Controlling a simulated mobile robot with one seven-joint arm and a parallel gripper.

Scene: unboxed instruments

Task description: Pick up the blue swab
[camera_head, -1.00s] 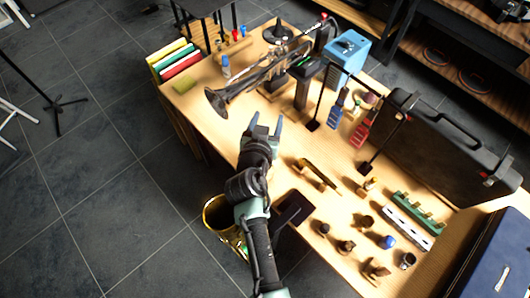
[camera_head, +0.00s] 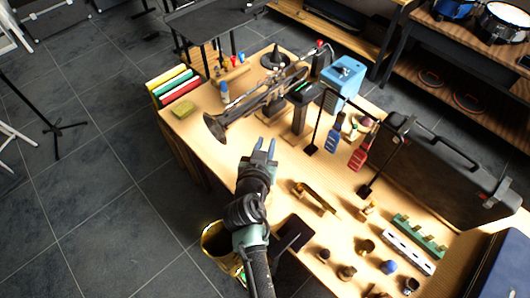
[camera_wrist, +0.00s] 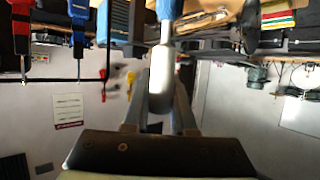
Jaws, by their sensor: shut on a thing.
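My gripper (camera_head: 264,149) is over the near-left part of the wooden table, to the right of the trumpet's bell. Its two fingers stand close together.
The trumpet (camera_head: 248,103) lies just beyond my gripper. Stands, a light blue box (camera_head: 346,76), blue and red paddle-like things and a black case (camera_head: 440,160) stand to the right. Small brass pieces lie nearer. An upright blue-topped thing (camera_head: 224,90) stands beyond the bell.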

